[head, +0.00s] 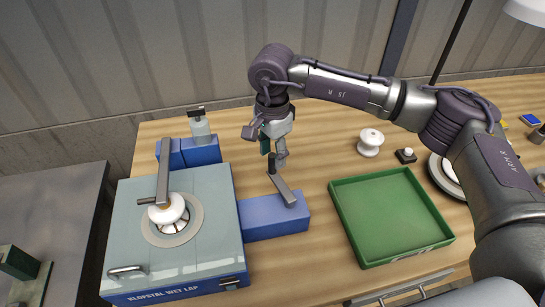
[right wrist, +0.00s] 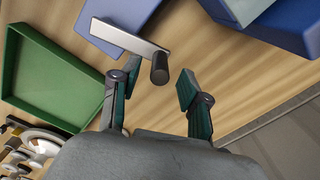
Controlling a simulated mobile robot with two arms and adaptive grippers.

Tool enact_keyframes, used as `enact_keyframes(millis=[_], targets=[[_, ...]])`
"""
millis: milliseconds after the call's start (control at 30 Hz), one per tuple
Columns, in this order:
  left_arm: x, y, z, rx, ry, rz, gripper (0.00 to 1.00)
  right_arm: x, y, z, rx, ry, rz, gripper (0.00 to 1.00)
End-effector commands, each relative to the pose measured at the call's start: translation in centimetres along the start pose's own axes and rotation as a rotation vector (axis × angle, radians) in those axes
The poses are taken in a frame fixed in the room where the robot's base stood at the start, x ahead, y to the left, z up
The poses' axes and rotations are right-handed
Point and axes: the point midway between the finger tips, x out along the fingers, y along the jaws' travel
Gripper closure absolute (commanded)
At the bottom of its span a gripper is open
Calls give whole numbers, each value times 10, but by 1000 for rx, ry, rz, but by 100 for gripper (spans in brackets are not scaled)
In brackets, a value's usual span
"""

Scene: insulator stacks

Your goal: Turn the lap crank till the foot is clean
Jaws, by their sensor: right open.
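The wet lap (head: 185,265) is a pale blue-green box on a blue base at the left of the table. A white insulator (head: 166,213) sits on its round plate (head: 197,222), beneath a grey arm; its foot's underside is hidden. The grey lap crank (head: 284,190) lies over the blue side housing (head: 262,222), with its upright handle (right wrist: 160,68) at the far end. My right gripper (head: 273,150) is above the handle. In the right wrist view this gripper (right wrist: 159,76) is open, with the handle between or just beyond its fingertips. My left gripper is out of view.
A green tray (head: 337,215) stands right of the crank. A white insulator (head: 370,142) and a small black-based item (head: 405,155) stand behind it. Bare table lies between crank and tray.

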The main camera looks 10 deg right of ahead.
Motion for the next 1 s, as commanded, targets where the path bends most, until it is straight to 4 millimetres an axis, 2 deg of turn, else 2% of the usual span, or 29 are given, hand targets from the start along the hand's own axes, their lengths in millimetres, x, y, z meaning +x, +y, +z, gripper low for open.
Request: enact_keyframes(millis=[100,233,600,900,1000], targets=[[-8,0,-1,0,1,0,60,17,0,0,0,-1,2,55],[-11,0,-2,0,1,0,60,30,0,0,0,-1,1,55],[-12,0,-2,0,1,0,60,38,0,0,-1,0,-1,55],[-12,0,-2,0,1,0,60,37,0,0,-1,0,-1,100],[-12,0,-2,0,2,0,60,37,0,0,-1,0,-1,100]])
